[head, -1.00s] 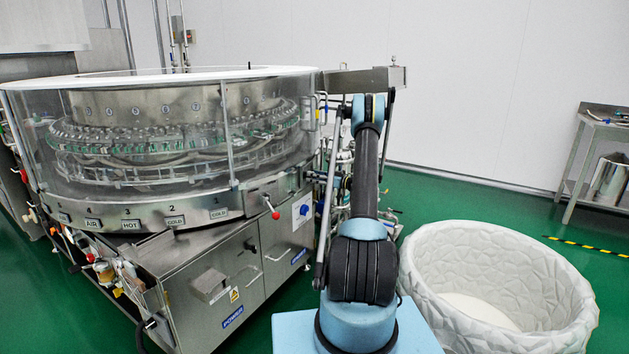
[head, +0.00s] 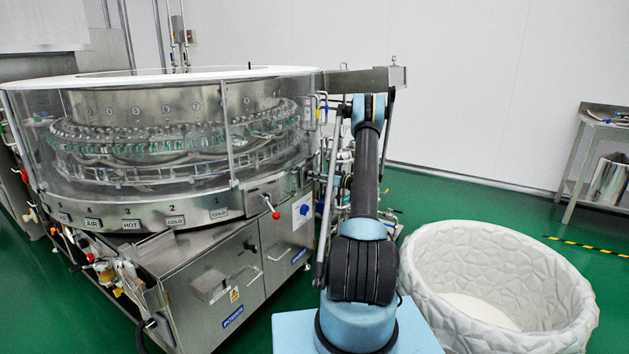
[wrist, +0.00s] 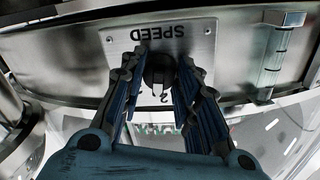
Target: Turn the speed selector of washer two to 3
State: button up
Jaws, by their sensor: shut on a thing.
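In the wrist view, a metal plate (wrist: 120,42) marked SPEED shows upside down on the washer. A dark round selector knob (wrist: 159,72) sits on the plate, with a digit 2 visible just below it in the picture. My gripper (wrist: 161,68) has one blue-and-black finger on each side of the knob and is shut on it. The fingers hide much of the plate and its other marks. In the head view, the washer (head: 240,285) stands left of my arm, and my gripper is hidden.
The washer's clear round cover (head: 200,150) encloses a carousel of glass bottles. A large white lined bin (head: 425,275) stands right of my arm. A metal table (head: 597,130) stands at the far right. Green floor is free between bin and wall.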

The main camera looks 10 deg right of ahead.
jog(key=m, duration=0.4)
jog(key=shift+w+d, duration=0.1)
jog(key=shift+m+g, duration=0.3)
jog(key=shift+m, duration=1.2)
jog(key=o, duration=1.1)
jog(key=shift+c, duration=0.2)
jog(key=v, duration=1.2)
